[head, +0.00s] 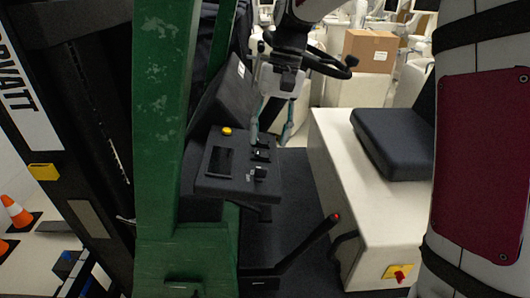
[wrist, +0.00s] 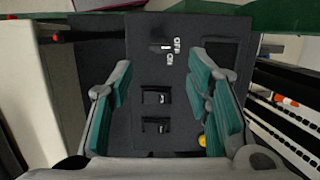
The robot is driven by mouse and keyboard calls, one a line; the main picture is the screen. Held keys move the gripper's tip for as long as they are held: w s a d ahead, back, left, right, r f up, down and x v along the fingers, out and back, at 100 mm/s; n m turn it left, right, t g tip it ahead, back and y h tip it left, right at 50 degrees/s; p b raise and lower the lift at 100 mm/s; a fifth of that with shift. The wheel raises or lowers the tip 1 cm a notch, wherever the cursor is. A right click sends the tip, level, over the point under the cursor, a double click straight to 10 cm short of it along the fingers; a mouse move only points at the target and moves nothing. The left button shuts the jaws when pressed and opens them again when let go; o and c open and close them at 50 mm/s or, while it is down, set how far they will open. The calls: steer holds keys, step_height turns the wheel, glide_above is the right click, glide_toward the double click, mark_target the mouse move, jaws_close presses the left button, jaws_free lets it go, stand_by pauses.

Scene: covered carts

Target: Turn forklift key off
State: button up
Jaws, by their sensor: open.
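The forklift's black control panel (head: 215,187) stands beside the green mast. The small key switch (head: 261,172) sits near the panel's front edge, with white lettering beside it. In the wrist view the key (wrist: 160,47) is small, near the OFF and ON labels (wrist: 173,50); I cannot tell which one it points at. My gripper (head: 271,138) is open and empty, pointing down over the panel's right side. In the wrist view my gripper (wrist: 160,78) has its teal fingers spread, with the key ahead of the tips and apart from them.
Two black rocker switches (wrist: 156,96) lie between my fingers in the wrist view. A yellow button (head: 227,131) and a dark screen (head: 220,161) are on the panel. A red-tipped lever (head: 318,236), a steering wheel (head: 336,66) and a seat (head: 392,143) stand to the right.

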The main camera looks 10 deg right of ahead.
steer(key=v, duration=0.4)
steer(key=s+d+t+h+b, duration=0.1)
steer(key=s+d+t, duration=0.1)
steer(key=s, duration=0.8)
steer(key=s+d+n+t+h, duration=0.1)
steer(key=s+d+t, duration=0.2)
steer(key=s, duration=0.8)
steer(key=shift+f+n+t+h+b, duration=0.3)
steer(key=shift+f+t+h+b, duration=0.1)
steer(key=shift+t, duration=0.8)
steer(key=shift+s+f, duration=0.3)
steer(key=shift+s, duration=0.15)
steer(key=shift+c, duration=0.2)
